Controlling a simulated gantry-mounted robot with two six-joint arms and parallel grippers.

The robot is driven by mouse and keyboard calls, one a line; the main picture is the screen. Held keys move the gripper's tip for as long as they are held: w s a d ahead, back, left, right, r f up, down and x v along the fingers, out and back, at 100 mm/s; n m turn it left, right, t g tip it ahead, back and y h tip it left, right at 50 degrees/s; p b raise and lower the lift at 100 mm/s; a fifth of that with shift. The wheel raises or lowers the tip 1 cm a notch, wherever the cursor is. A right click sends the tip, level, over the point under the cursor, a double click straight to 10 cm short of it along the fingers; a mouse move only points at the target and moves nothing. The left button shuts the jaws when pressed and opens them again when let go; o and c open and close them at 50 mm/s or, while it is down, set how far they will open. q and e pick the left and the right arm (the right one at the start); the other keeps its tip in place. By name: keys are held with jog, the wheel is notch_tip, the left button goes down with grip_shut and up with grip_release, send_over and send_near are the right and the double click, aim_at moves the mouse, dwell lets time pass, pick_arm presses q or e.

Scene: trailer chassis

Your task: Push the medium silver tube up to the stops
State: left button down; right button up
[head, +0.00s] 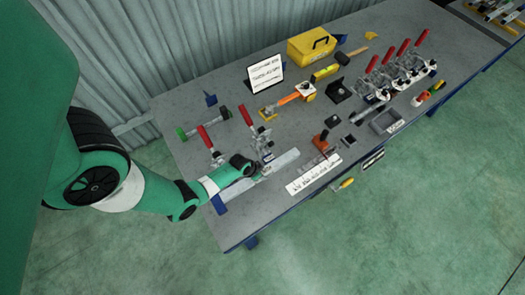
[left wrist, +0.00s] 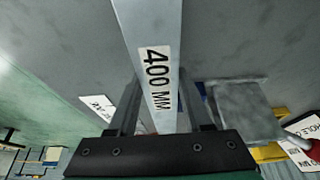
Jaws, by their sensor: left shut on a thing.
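The silver tube (head: 287,158) lies on the grey workbench near its front left part. In the left wrist view the tube (left wrist: 148,30) carries a white label reading "400 MM" and runs away between my fingers. My left gripper (head: 260,174) is at the tube in the head view. In the left wrist view my left gripper (left wrist: 155,112) has one finger on each side of the tube and is shut on it. The gripper and wrist hide part of the tube in the head view. The stops cannot be clearly made out. My right gripper is not in view.
Toggle clamps with red handles (head: 205,137) stand behind the tube. A white label strip (head: 313,174) lies at the bench's front edge, right of the tube. Several more clamps (head: 390,75), a yellow toolbox (head: 312,46) and a sign (head: 265,72) stand farther back.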

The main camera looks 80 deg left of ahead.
pick_arm(q)
jog(key=shift+s+f, duration=0.1)
jog(key=shift+s, duration=0.05)
jog(key=c, duration=0.8)
grip_release()
jog(key=o, duration=0.5)
jog(key=shift+s+a, duration=0.1)
jog(key=shift+s, duration=0.15)
jog(key=shift+o, duration=0.3)
jog(key=shift+w, duration=0.15)
jog(key=p+v, duration=0.6)
jog(key=v, duration=0.4)
jog(key=shift+r, duration=0.45)
jog(key=shift+s+r+p, duration=0.25)
jog(key=shift+r+p, duration=0.1)
jog(key=shift+p, duration=0.2)
